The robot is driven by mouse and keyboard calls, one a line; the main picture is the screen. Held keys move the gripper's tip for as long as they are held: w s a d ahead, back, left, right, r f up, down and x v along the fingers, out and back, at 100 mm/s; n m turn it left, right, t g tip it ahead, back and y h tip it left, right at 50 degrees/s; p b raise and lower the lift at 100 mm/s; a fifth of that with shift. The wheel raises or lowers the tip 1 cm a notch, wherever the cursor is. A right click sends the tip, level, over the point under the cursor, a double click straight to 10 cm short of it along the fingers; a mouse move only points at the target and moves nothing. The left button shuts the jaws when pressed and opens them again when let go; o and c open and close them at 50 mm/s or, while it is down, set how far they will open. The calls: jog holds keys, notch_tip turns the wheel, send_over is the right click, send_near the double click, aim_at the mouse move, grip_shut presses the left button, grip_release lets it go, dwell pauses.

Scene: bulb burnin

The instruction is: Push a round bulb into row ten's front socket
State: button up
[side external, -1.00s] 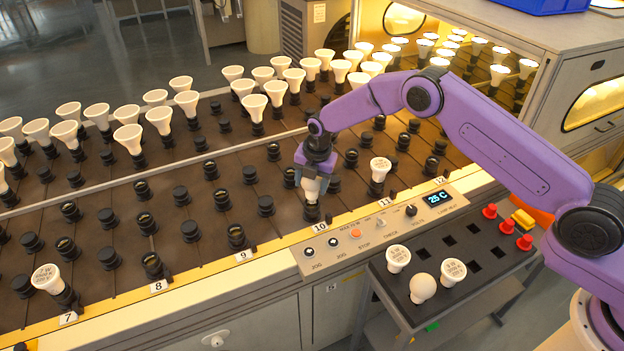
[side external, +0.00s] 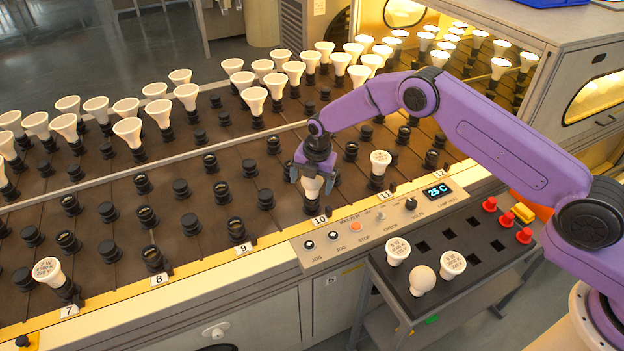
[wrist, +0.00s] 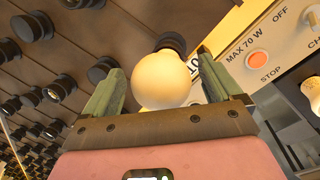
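A round white bulb (side external: 312,187) stands upright at the front socket (side external: 311,206) of row ten, by the label 10. Its base meets the dark socket; how deep it sits is hard to tell. My gripper (side external: 314,178) is over it, pointing down. In the wrist view the round bulb (wrist: 163,80) lies between the two green-grey fingers of my gripper (wrist: 158,82), with a narrow gap on each side. The fingers look open. Part of the black socket (wrist: 172,42) shows behind the bulb.
The dark tray (side external: 440,305) also holds two flat-faced printed bulbs (side external: 398,251). A printed bulb (side external: 380,162) stands in row eleven's front socket, close right of my gripper. The control panel (side external: 380,222) lies in front. Row nine's front socket (side external: 237,228) is empty.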

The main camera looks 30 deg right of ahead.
jog(key=shift+r, duration=0.1)
notch_tip(320, 180, up, 17)
jog(key=s, duration=0.3)
jog(key=shift+d, duration=0.3)
dwell(0.5)
jog(key=s+d+r+m+g, duration=0.1)
jog(key=s+r+m, duration=0.25)
jog(key=s, duration=0.65)
jog(key=s+d+r+m, duration=0.1)
jog(key=s+r+m, duration=0.25)
jog(key=s, duration=0.65)
jog(key=s+d+m, duration=0.3)
jog(key=s+d, duration=0.4)
jog(key=s, duration=0.5)
jog(key=s+d+m, duration=0.4)
jog(key=s+d, duration=0.3)
jog(key=s, duration=0.4)
jog(key=shift+s+d+g, duration=0.3)
jog(key=shift+s+g, duration=0.05)
jog(key=shift+g, duration=0.05)
